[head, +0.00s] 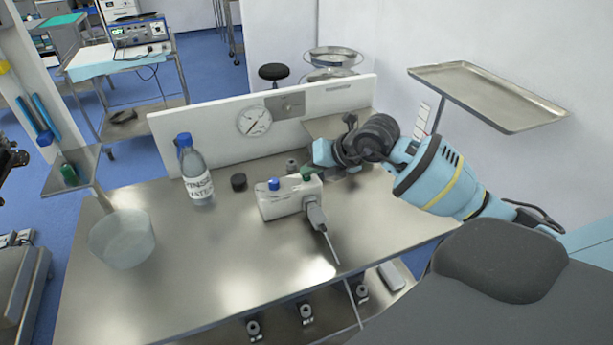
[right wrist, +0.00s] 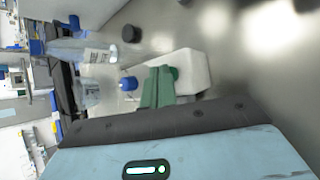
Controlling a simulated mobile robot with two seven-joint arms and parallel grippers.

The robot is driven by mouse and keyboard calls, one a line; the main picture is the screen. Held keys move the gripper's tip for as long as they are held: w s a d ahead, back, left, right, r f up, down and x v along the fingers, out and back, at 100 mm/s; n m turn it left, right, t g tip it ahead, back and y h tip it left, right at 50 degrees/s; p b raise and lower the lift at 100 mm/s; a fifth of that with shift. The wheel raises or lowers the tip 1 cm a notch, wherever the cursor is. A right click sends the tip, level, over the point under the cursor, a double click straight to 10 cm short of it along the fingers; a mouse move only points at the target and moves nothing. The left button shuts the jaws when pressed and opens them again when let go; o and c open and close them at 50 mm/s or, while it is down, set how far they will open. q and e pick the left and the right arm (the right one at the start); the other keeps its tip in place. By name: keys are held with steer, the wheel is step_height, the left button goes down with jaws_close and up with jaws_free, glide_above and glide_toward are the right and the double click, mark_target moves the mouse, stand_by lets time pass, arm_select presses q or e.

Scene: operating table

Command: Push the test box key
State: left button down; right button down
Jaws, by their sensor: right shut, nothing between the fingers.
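The test box is a small white box (head: 290,200) on the steel table, with a blue key (head: 274,184) on its left part. In the right wrist view the box (right wrist: 195,68) shows beyond my fingers, with the blue key (right wrist: 128,83) to their left. My right gripper (head: 308,173) is shut and empty, at the right part of the box top. In the right wrist view its green fingers (right wrist: 158,86) overlap the box, beside a green knob (right wrist: 174,72). Whether the fingertips touch the box or a key, I cannot tell. My left gripper is out of view.
A grey plug with a cable (head: 317,216) is at the box's front right. A blue-capped bottle (head: 197,175), a black cap (head: 239,182) and a bowl (head: 122,240) are to the left. A panel with a gauge (head: 254,121) stands behind. The table's front left (head: 190,270) is clear.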

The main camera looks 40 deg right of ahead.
mark_target(311, 181)
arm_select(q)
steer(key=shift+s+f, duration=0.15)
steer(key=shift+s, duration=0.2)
arm_select(e)
steer(key=shift+f, duration=0.1)
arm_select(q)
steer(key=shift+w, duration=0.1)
arm_select(e)
steer(key=shift+r+p, duration=0.3)
steer(key=shift+r, duration=0.2)
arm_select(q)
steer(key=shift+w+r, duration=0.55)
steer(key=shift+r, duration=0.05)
arm_select(e)
steer(key=shift+r, duration=0.1)
